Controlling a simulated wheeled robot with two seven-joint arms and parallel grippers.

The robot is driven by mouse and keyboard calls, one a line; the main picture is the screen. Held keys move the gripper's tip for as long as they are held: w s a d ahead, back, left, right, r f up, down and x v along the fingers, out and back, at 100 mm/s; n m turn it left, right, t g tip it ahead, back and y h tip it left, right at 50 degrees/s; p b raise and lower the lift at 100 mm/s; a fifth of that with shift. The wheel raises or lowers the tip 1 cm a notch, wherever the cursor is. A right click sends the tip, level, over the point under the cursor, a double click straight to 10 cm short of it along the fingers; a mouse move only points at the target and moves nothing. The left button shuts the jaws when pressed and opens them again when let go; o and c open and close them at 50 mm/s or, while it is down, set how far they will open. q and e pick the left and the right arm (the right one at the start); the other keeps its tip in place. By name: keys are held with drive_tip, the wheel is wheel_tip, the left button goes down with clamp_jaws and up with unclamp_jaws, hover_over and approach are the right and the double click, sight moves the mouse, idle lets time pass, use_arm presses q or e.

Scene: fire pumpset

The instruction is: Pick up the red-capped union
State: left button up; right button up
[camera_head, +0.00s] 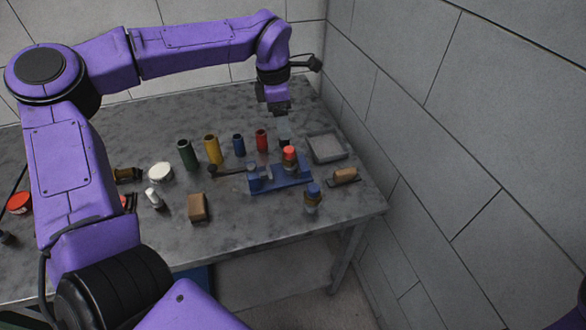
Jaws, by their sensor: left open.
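The red-capped union (289,153) stands upright, its orange-red cap on top, at a blue fixture (280,181) on the right part of the table. Its lower part is partly hidden by the fixture. My left gripper (280,109) points down, open, above and behind the union, apart from it. Its fingers are small and dark in this view. My right gripper is not in view.
The grey table (240,235) meets walls behind and at right.

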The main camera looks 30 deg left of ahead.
sight(290, 149)
use_arm(q)
wheel_tip(290, 149, down, 2)
drive_tip(key=shift+b, duration=0.45)
drive_tip(key=shift+w+f, duration=0.1)
drive_tip(key=shift+f, duration=0.2)
drive_tip(key=f, duration=0.3)
drive_tip(key=d+f+p, duration=0.1)
drive_tip(key=f, duration=0.2)
drive_tip(key=w+f+p, duration=0.1)
drive_tip(key=f, duration=0.3)
drive_tip(key=shift+d, duration=0.2)
drive_tip(key=c, duration=1.1)
drive_tip(key=shift+r, duration=0.1)
clamp_jaws()
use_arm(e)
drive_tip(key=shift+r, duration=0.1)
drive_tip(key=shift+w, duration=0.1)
